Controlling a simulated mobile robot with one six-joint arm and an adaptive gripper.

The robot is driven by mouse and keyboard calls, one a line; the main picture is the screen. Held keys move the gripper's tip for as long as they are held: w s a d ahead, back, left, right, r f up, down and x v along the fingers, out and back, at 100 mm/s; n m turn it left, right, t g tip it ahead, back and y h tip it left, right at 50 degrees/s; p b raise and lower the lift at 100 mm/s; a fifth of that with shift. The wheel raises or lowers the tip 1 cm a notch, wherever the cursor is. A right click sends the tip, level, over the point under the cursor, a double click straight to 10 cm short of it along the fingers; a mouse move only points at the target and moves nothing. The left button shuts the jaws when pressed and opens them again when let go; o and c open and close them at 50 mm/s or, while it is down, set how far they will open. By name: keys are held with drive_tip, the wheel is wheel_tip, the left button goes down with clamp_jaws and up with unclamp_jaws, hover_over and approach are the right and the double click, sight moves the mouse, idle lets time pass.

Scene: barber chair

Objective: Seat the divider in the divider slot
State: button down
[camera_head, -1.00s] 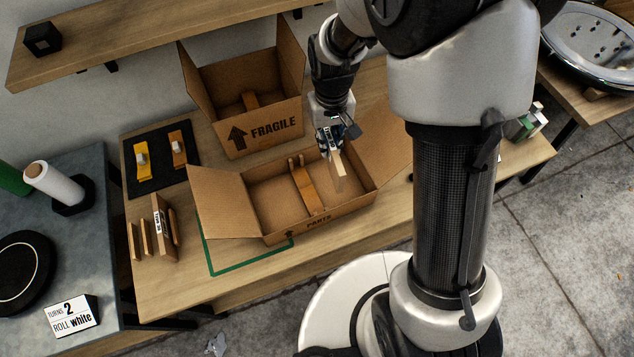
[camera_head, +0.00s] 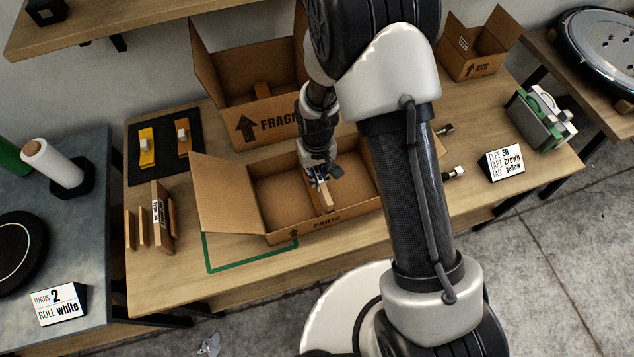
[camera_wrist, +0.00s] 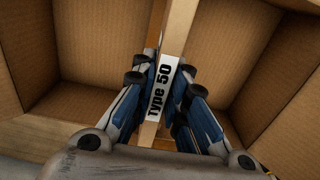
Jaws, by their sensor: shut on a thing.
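My gripper (camera_head: 320,176) is inside the open PARTS box (camera_head: 282,232), near its middle. It is shut on the wooden divider (camera_head: 327,198). In the wrist view the divider (camera_wrist: 180,35) runs between my fingers (camera_wrist: 163,95), with its "Type 50" label facing the camera. The divider spans the box with a compartment open on each side. The orange-brown slot piece at the middle of the box is mostly hidden under the divider and gripper; a bit of the slot piece (camera_wrist: 162,143) shows in the wrist view. I cannot tell how deep the divider sits in it.
The FRAGILE box (camera_head: 262,128) stands behind, close to my wrist. Several wooden panels (camera_head: 158,215) stand at the left, by a dark mat (camera_head: 163,160) with two tagged pieces. A green outline (camera_head: 250,262) lies before the box.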

drive_tip(key=shift+f+b, duration=0.6)
drive_tip(key=shift+f, duration=1.5)
drive_tip(key=shift+f, duration=0.1)
drive_tip(key=c, duration=1.6)
unclamp_jaws()
wheel_tip(320, 180, up, 12)
drive_tip(key=p, duration=0.3)
drive_tip(key=shift+r+p, duration=0.2)
drive_tip(key=shift+p, duration=0.2)
